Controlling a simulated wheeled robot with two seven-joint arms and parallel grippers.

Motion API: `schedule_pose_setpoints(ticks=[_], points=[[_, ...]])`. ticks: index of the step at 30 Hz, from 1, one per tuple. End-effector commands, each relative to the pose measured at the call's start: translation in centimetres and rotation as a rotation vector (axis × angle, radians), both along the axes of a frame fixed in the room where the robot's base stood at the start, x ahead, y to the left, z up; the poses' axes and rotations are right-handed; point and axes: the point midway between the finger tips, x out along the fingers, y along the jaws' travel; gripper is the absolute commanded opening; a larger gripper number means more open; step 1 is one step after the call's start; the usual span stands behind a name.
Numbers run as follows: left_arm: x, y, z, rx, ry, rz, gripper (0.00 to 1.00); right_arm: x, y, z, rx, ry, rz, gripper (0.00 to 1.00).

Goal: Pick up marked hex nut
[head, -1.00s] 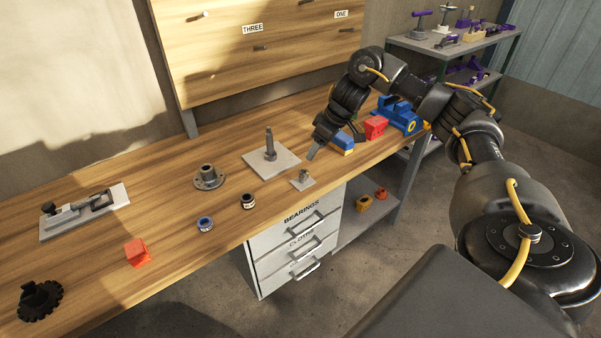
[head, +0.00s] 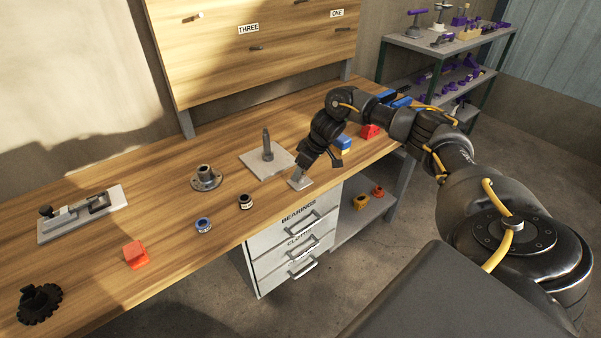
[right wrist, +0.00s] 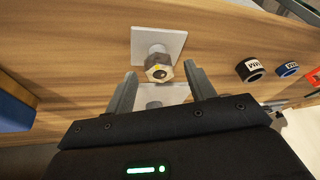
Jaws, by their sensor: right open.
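That plate also shows in the head view (head: 301,184), near the front edge of the workbench; there my gripper hides the nut. My right gripper (head: 300,172) reaches down just above the plate. In the wrist view its two fingers (right wrist: 160,72) are apart and empty, with the nut slightly beyond and between their tips. I cannot tell any contact. No mark is readable on the nut. My left gripper is not in view.
A larger plate with an upright post (head: 268,150) stands just behind. A flanged hub (head: 206,178), black ring (head: 245,201) and blue ring (head: 203,225) lie left. A blue-and-yellow block (head: 343,143) and red block (head: 370,131) are right.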

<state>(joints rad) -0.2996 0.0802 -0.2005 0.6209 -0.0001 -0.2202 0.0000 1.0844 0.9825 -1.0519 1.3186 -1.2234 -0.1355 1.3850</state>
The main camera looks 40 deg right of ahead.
Motion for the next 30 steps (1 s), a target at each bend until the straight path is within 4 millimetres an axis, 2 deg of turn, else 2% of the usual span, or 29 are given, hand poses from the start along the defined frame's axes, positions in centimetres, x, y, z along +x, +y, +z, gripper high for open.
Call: schedule_pose_setpoints(ticks=[8, 19, 30], points=[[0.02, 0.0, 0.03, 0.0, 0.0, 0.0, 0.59, 0.14, 0.04, -0.32, -0.001, -0.001, 0.0, 0.55], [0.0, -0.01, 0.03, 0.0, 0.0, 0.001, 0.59, 0.13, 0.04, -0.28, 0.0, -0.001, 0.0, 0.06], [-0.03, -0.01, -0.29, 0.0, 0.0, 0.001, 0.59, 0.19, 0.03, 0.27, 0.0, -0.003, -0.001, 0.06]])
